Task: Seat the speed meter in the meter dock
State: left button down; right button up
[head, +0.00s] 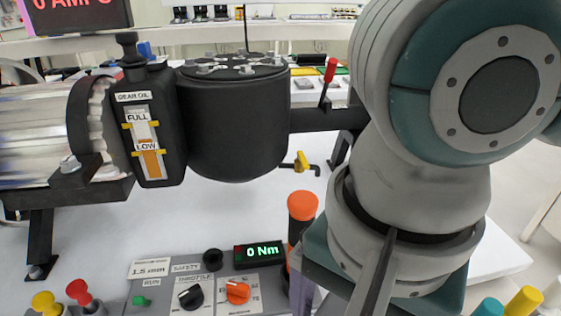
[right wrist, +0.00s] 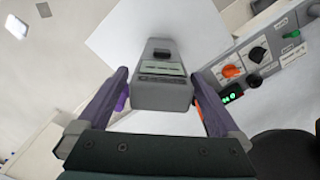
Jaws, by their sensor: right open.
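A grey, box-like handheld device with a pale display strip and a small dark window, which looks like the speed meter (right wrist: 160,98), is between the fingers of my right gripper (right wrist: 160,82) in the right wrist view. The two fingers are spread on either side of it. I cannot tell whether either finger touches it. In the head view my right arm comes in from the right and hides this device. I cannot make out the meter dock for certain in either view. My left gripper is not in view.
A control panel (head: 215,285) with knobs and a green "0 Nm" display (head: 258,252) lies at the front. An orange-topped post (head: 302,205) stands beside it. The black gear oil housing (head: 232,125) and ribbed motor (head: 35,135) stand behind. White tabletop (head: 210,215) is clear between.

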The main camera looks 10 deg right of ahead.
jog(key=shift+f, duration=0.35)
jog(key=shift+c, duration=0.4)
grip_shut()
dwell(0.4)
